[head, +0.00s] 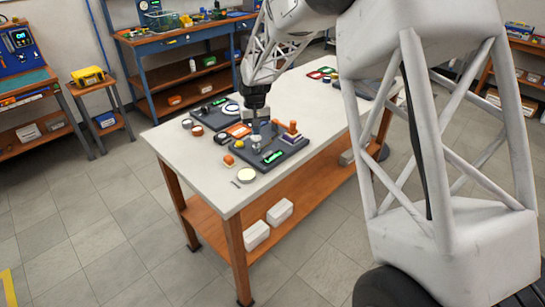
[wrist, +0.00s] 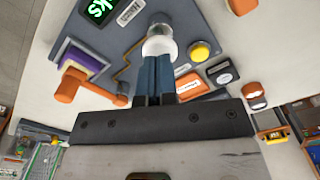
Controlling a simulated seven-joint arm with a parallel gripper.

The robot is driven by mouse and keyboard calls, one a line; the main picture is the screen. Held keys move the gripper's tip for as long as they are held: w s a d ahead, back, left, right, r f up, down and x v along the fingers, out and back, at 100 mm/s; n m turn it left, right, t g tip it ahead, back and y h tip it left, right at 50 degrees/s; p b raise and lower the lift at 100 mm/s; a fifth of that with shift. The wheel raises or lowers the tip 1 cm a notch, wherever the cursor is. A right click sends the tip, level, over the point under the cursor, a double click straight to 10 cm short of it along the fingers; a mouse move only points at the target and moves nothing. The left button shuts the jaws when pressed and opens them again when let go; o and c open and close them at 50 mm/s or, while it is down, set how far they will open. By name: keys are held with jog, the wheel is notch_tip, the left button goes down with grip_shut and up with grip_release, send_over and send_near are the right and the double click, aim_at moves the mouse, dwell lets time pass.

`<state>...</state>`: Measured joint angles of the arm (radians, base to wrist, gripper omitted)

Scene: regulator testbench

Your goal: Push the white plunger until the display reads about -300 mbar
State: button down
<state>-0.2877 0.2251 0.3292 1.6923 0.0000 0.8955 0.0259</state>
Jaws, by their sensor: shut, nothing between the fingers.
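The white plunger (wrist: 159,27) shows in the wrist view as a pale round knob on the dark grey testbench panel (wrist: 122,48). My gripper (wrist: 160,62) is shut and empty, its blue fingers together. The fingertips overlap the knob's near edge in the picture; I cannot tell whether they touch it. The display (wrist: 99,9) glows green, cut off by the top edge, and its reading is not legible. In the head view, my gripper (head: 255,128) points down over the panel (head: 285,154), the display (head: 273,157) shows green, and the plunger is not clear.
An orange handle (wrist: 69,86) stands left of the fingers, beside a purple block (wrist: 82,58). A yellow knob (wrist: 204,52) is close on the right. Several small devices crowd the white table (head: 196,160); its near left corner is mostly clear.

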jog(key=shift+f, duration=1.65)
jog(key=shift+r, duration=2.1)
jog(key=shift+f, duration=0.2)
